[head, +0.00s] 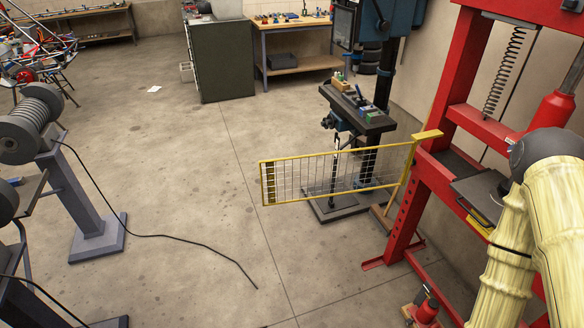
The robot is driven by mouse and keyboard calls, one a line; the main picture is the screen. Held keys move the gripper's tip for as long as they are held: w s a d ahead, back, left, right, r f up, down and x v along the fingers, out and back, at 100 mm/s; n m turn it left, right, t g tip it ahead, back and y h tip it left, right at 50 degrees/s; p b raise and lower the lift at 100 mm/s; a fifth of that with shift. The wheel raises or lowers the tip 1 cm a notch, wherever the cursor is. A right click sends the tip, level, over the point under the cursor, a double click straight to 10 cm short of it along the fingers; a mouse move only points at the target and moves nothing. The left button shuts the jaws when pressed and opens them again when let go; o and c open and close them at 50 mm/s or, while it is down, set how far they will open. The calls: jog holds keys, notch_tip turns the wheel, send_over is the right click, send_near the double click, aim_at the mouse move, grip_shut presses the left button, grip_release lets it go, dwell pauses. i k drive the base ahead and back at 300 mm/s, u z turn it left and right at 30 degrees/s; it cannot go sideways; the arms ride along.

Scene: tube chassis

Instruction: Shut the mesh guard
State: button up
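The mesh guard (335,177) is a yellow frame with thin wire mesh, right of the middle in the head view. It hangs from a yellow post (409,172) beside the red press frame (421,187). It stands swung out to the left, away from the press, so it is open. Its free end has a dark and yellow upright strip (269,183). My arm, in a pale yellow sleeve, comes in at the right edge and runs down out of the picture. My gripper is not in view.
A drill press (358,112) stands behind the guard, its base seen partly through the mesh. A grey pedestal machine (84,205) stands at the left, with a black cable (170,236) on the floor. A red jack (427,310) sits at the press's foot. The middle floor is clear.

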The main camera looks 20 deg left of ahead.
aim_at(270, 175)
jog(key=u, duration=1.55)
jog(key=i, duration=4.25)
jog(key=z, duration=4.3)
jog(key=i, duration=0.95)
jog(key=u, duration=0.1)
